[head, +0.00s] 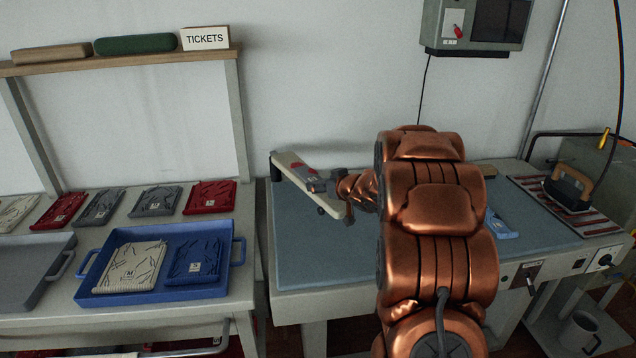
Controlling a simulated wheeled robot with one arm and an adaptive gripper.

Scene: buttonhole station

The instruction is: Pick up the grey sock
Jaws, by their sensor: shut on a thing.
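My copper arm reaches over the blue-grey pressing table, and my gripper (318,186) is at the narrow cream board (330,207), which stands raised at the table's left part. The gripper is shut on a small dark grey thing at the board's top, which looks like the grey sock; the fingers hide most of it. I cannot tell whether it still touches the board. A small red thing (298,166) lies on the board just beyond the gripper.
A blue tray (165,293) with a cream and a navy folded cloth stands on the left table, near a grey tray (30,272) and several folded cloths. An iron (568,190) sits on a striped pad at right. My arm hides the table's middle.

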